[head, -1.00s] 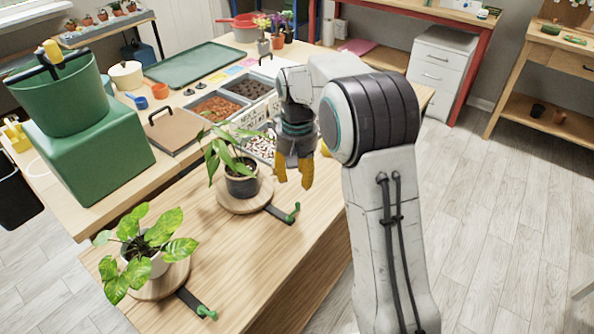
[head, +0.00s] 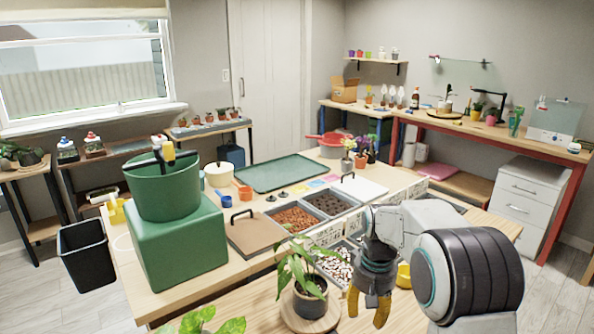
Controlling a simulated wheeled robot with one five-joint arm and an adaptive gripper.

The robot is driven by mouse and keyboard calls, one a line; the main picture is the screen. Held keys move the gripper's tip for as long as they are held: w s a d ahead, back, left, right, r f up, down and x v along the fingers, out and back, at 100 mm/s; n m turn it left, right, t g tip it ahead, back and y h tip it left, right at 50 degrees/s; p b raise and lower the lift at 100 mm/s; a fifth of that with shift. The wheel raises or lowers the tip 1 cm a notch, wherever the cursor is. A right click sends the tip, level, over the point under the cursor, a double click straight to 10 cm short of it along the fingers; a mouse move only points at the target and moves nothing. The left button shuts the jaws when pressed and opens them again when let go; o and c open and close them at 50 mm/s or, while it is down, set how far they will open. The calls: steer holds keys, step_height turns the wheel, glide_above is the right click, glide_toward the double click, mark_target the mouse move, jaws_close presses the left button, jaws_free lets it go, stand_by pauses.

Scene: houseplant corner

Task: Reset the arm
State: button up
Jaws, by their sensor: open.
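My gripper (head: 369,306) points down over the wooden table at the lower right of the head view. Its two yellow fingers are apart, with nothing seen between them. My white arm comes in from the lower right corner, bent over the table. A potted plant (head: 311,296) in a dark pot stands to the left of the gripper on a round wooden board (head: 292,318), apart from the fingers. Only the leaves of a second plant (head: 228,326) show at the bottom edge.
Bins of brown pellets (head: 297,217), dark soil (head: 331,203) and pale stones (head: 333,268) lie behind the plant. A green bucket (head: 165,190) stands on a green block (head: 180,250) at the left. A green tray (head: 280,173) lies farther back. A yellow scoop (head: 404,276) is close to my arm.

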steer(key=s+r+p, duration=0.2)
steer(key=s, duration=1.6)
steer(key=s+r+t+p, duration=0.3)
steer(key=s+r, duration=0.5)
steer(key=r, duration=0.2)
steer(key=shift+r+n+p, duration=0.35)
steer(key=shift+n+p, duration=0.05)
steer(key=shift+a, duration=0.1)
